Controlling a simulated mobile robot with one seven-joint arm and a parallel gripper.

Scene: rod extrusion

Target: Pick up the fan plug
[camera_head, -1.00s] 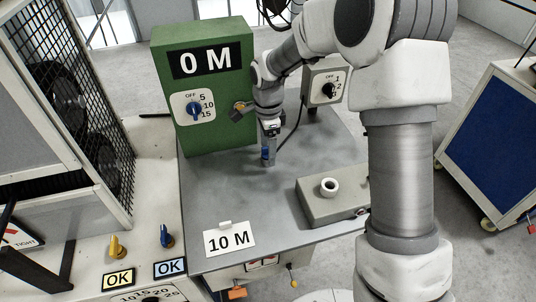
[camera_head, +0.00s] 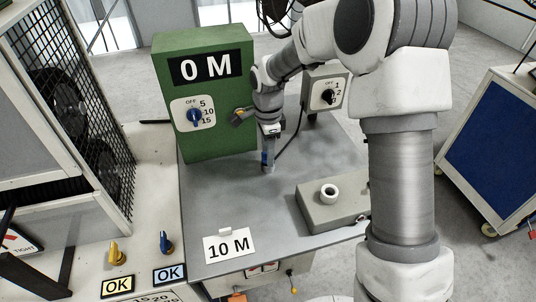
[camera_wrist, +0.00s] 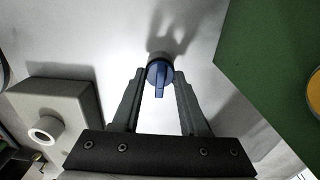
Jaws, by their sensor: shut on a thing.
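The fan plug, a small blue piece with a round body and a raised grip, shows between my fingertips in the wrist view (camera_wrist: 159,74). My gripper (camera_head: 267,164) points down over the grey table (camera_head: 235,190), in front of the green box. Its two fingers are shut on the blue plug, one on each side, also seen in the wrist view (camera_wrist: 160,85). In the head view the plug is mostly covered by the fingers. I cannot tell whether it touches the table.
The green box (camera_head: 212,135) with a blue dial stands behind left. A grey switch box (camera_head: 325,92) has a dark cable running down near my gripper. A grey block (camera_head: 320,208) with a white ring lies right. A "10 M" card (camera_head: 229,246) stands in front.

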